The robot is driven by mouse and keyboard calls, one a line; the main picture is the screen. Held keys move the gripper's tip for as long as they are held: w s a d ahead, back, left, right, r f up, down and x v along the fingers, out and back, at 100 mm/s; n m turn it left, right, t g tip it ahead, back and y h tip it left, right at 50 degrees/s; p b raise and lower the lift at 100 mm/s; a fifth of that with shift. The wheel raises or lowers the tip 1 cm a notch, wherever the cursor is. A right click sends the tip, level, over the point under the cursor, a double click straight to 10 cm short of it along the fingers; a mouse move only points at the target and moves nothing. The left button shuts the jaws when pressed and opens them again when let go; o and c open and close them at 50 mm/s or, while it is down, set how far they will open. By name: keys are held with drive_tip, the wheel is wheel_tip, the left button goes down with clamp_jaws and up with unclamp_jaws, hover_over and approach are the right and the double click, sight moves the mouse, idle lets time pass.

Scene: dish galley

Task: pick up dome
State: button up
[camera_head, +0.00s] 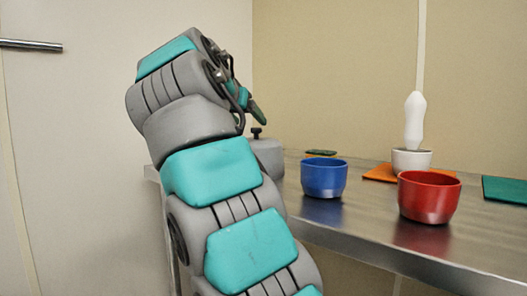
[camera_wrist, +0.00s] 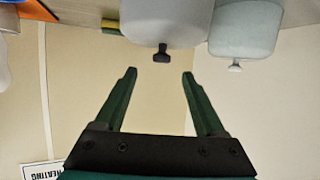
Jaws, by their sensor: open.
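A grey dome (camera_head: 267,153) with a small black knob on top stands at the near left end of the steel counter, partly hidden behind my arm. In the wrist view, which looks upside down, a pale grey dome (camera_wrist: 165,22) with a dark knob sits at the top middle. A second, paler dome (camera_wrist: 245,28) with a light knob is to its right there. My gripper (camera_wrist: 159,73) is open and empty. Its green fingers point toward the dark knob, which appears just past the fingertips and between their lines, apart from them. One green finger also shows in the head view.
On the steel counter (camera_head: 350,222) stand a blue bowl (camera_head: 324,179), a red bowl (camera_head: 428,198) and a white pot (camera_head: 411,161) with a tall white piece. Orange (camera_head: 381,172) and green (camera_head: 506,190) mats lie behind. Walls rise close behind the counter.

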sight(256, 129)
drive_tip(key=shift+x, duration=3.95)
drive_tip(key=shift+a, duration=0.15)
drive_tip(key=shift+r, duration=0.1)
drive_tip(key=shift+c, duration=0.3)
clamp_jaws()
